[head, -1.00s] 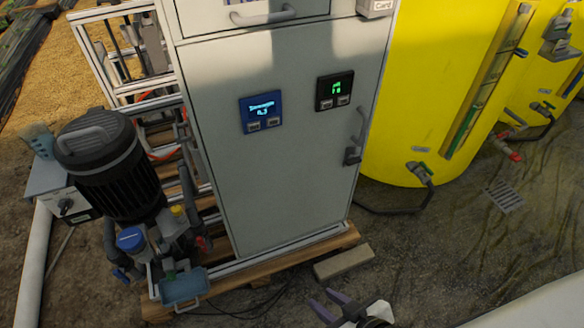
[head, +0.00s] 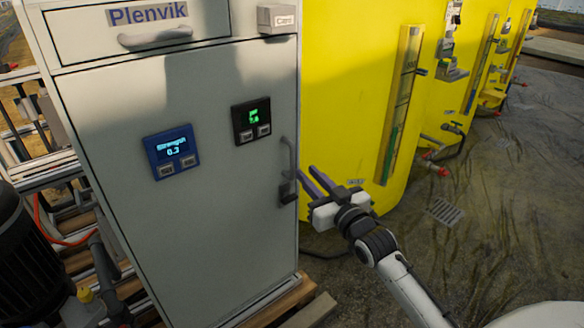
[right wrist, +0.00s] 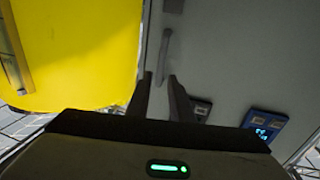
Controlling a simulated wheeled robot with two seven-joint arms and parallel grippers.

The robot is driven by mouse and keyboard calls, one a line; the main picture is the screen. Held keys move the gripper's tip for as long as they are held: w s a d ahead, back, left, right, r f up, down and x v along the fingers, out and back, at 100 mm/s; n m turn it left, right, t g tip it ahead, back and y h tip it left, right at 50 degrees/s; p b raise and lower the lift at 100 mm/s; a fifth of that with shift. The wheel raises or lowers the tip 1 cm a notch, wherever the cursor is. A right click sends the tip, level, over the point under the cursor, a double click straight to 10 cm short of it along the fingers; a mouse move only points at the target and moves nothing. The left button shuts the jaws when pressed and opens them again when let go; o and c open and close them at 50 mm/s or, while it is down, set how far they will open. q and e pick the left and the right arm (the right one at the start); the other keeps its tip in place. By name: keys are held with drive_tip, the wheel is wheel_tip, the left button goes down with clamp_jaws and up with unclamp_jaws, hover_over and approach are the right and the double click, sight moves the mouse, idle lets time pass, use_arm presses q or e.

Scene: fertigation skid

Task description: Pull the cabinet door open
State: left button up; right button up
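The grey cabinet door (head: 215,230) is shut and fills the left and middle of the head view. Its slim grey bar handle (head: 292,160) is upright near the door's right edge, with a dark latch block (head: 288,192) just below. My right gripper (head: 306,174) is open and empty, just right of the handle, its dark fingers pointing at it. In the right wrist view the handle (right wrist: 168,52) is just beyond and between the parted fingertips (right wrist: 160,77). I cannot tell that they touch it. My left gripper is not in view.
A blue display (head: 171,152) and a black display (head: 251,121) are on the door. A drawer with a handle (head: 155,38) is above. A big yellow tank (head: 345,90) stands close behind the right gripper. Wet ground at the right is clear around a drain grate (head: 444,211).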

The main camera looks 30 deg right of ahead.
sight(294, 161)
drive_tip(key=w, duration=0.3)
drive_tip(key=w+b, duration=0.1)
drive_tip(key=w, duration=0.2)
drive_tip(key=w+d+b, duration=0.1)
drive_tip(key=w, duration=0.2)
clamp_jaws()
